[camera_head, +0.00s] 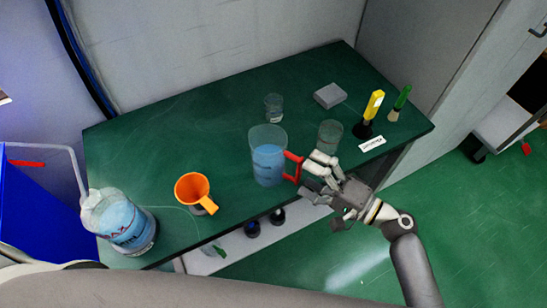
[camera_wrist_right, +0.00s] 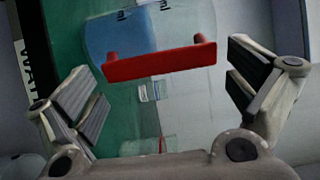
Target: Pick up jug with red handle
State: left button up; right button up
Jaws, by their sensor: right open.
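A clear jug with blue liquid (camera_head: 268,160) stands upright on the green table. Its red handle (camera_head: 293,167) points right, towards my right gripper. My right gripper (camera_head: 312,178) is open at the handle. In the right wrist view the red handle (camera_wrist_right: 160,62) lies across the space between the two spread fingers (camera_wrist_right: 160,90), nearer the far side, with a gap to each finger. The jug's blue liquid (camera_wrist_right: 118,38) shows beyond the handle. My left gripper is not in view.
On the green table (camera_head: 230,145), a clear beaker (camera_head: 329,137) stands close to my right gripper. A smaller beaker (camera_head: 274,106), a grey box (camera_head: 329,95), a yellow tool (camera_head: 373,104), an orange funnel (camera_head: 192,187) and a large bottle (camera_head: 122,222) stand further off.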

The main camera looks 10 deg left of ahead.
jog(key=shift+x, duration=1.1)
jog(key=c, duration=1.2)
jog(key=shift+c, duration=0.2)
jog(key=shift+r, duration=0.15)
